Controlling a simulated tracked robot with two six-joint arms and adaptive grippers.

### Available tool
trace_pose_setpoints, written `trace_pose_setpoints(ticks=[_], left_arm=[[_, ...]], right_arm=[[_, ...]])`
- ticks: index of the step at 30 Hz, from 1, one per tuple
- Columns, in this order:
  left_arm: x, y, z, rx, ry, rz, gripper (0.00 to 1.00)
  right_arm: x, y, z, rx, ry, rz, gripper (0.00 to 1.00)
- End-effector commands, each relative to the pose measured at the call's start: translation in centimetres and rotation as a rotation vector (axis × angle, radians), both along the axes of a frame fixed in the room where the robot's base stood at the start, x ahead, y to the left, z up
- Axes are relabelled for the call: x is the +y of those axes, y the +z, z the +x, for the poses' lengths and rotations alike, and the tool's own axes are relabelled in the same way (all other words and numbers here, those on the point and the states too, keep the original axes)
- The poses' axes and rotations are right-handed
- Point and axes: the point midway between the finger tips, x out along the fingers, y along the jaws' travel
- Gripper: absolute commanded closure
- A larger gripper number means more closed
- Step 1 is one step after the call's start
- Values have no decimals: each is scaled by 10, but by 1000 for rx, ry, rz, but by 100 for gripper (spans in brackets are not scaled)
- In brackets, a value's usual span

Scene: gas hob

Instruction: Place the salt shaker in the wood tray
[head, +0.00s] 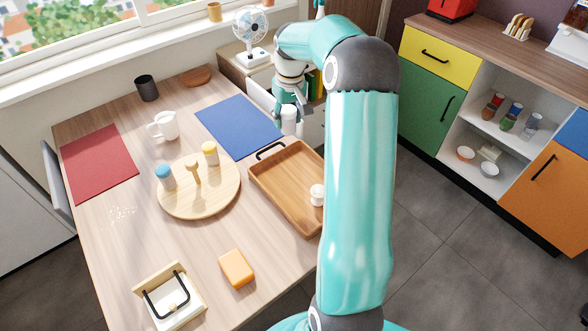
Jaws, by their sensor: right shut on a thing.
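My right gripper (291,104) hangs past the far edge of the table, beyond the wood tray. It is shut on a small white thing (290,120), partly hidden by the fingers; I cannot tell for sure whether this is the salt shaker. The wood tray (277,193) lies at the table's right edge, its right side hidden behind my arm. A small white object (317,196) stands in it. A blue-capped shaker (165,177) and a yellow-capped shaker (210,154) stand on a round wooden board (190,208). My left gripper is not in view.
A white pitcher (166,126), blue mat (238,126), red mat (97,163) and dark cup (147,88) occupy the table. An orange block (237,268) and a napkin holder (172,301) are nearer. White grains (121,214) lie left of the board.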

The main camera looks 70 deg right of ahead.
Motion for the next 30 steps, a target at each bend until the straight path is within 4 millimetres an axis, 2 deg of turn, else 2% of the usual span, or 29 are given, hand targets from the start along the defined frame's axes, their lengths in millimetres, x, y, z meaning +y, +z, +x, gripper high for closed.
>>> trace_pose_setpoints(ticks=[6,12,15,22,30], left_arm=[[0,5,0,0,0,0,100],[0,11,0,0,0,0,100],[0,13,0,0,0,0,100],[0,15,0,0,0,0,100],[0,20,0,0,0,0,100]], right_arm=[[2,-59,-1,6,0,7,91],[1,-107,0,3,1,4,91],[1,-122,0,2,0,3,91],[1,-139,0,1,0,2,91],[0,-172,0,2,1,1,91]])
